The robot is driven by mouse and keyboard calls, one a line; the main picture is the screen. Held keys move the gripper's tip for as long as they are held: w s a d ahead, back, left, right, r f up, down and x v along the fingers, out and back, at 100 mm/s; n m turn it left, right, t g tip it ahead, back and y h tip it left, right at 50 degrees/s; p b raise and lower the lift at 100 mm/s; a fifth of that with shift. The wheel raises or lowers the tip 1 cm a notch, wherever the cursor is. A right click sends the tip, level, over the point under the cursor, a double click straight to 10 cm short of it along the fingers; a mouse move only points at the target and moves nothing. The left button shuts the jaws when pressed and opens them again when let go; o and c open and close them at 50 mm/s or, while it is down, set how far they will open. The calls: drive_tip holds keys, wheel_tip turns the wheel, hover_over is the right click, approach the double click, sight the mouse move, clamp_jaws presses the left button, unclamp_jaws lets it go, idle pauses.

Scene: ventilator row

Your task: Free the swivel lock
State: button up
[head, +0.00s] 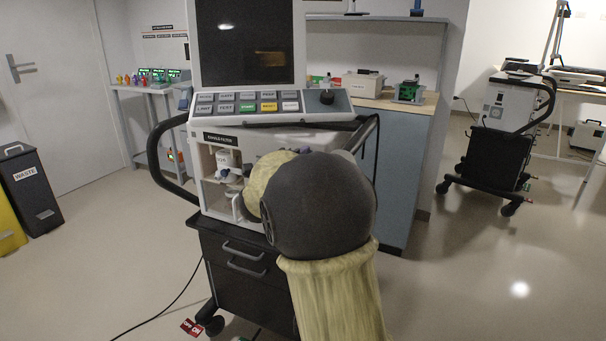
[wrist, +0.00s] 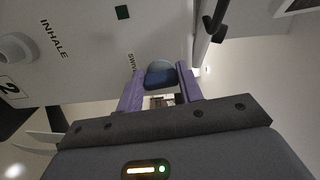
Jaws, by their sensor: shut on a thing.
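In the wrist view the two purple fingers of my gripper (wrist: 160,82) stand on either side of a dark blue rounded knob (wrist: 161,73), the swivel lock, and are shut on it. A partly covered label beginning "SWIV" is beside it on the pale panel (wrist: 85,70). In the head view the ventilator (head: 222,138) stands in front of me. My arm covers the right part of its front, so my gripper and the knob are hidden there. Whether the lock is turned cannot be told.
An "INHALE" port (wrist: 16,48) is at the left of the wrist view. Black side handles (head: 165,160) flank the ventilator. A waste bin (head: 30,190) stands at left, a counter (head: 395,105) behind, and another machine cart (head: 495,150) at right. A cable lies on the floor.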

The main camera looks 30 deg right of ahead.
drive_tip(key=shift+f+m+b, duration=0.1)
drive_tip(key=shift+m+b, duration=0.3)
drive_tip(key=shift+m, duration=0.2)
drive_tip(key=o, duration=1)
drive_tip(key=p+v, duration=0.3)
drive_tip(key=v, duration=1.4)
drive_tip(key=shift+s+a, duration=0.15)
drive_tip(key=shift+a, duration=0.05)
